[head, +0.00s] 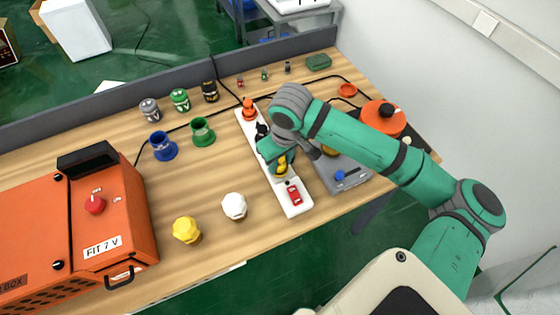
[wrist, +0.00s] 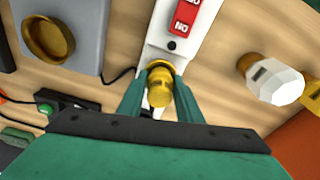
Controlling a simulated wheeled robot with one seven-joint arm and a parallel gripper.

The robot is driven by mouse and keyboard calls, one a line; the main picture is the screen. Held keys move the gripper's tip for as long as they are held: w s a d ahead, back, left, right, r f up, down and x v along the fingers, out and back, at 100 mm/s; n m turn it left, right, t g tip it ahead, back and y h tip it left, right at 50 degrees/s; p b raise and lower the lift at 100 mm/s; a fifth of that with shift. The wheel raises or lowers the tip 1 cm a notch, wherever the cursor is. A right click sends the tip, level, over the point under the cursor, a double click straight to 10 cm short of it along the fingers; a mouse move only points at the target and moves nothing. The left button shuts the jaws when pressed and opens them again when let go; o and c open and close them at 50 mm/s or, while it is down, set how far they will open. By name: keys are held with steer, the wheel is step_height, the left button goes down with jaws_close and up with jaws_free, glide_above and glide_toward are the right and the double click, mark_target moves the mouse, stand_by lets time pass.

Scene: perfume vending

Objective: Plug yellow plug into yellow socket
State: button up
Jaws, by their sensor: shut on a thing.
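The yellow plug (wrist: 158,92) is held between the two green fingers of my gripper (wrist: 160,103). In the head view, my gripper (head: 279,158) points down over the white power strip (head: 282,190), and a yellow part (head: 282,167) shows below it. In the wrist view, a gold ring (wrist: 160,66) shows at the plug's end, over the strip (wrist: 160,42). This ring may be the yellow socket. I cannot tell whether the plug is seated in it or just above it. My gripper hides part of the strip.
A red switch (head: 294,195) is at the strip's near end. Orange (head: 249,108) and black (head: 261,131) parts stand farther along it. A grey box (head: 348,178) is close on the right. White (head: 235,207) and yellow (head: 187,231) knobbed pieces stand left, with an orange box (head: 112,213) beyond.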

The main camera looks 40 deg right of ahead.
steer(key=shift+s+d, duration=0.25)
stand_by(1.7)
steer(key=shift+w+a+f, duration=0.2)
steer(key=shift+w+a, duration=0.15)
steer(key=shift+a, duration=0.15)
stand_by(0.7)
steer(key=shift+f, duration=0.4)
stand_by(0.7)
steer(key=shift+w+a+r, duration=0.1)
steer(key=shift+w+r, duration=0.1)
steer(key=shift+r, duration=0.35)
stand_by(1.5)
steer(key=shift+r, duration=0.2)
steer(key=shift+s+d+r, duration=0.2)
steer(key=shift+s+d, duration=0.1)
steer(key=shift+d, duration=0.2)
stand_by(1.0)
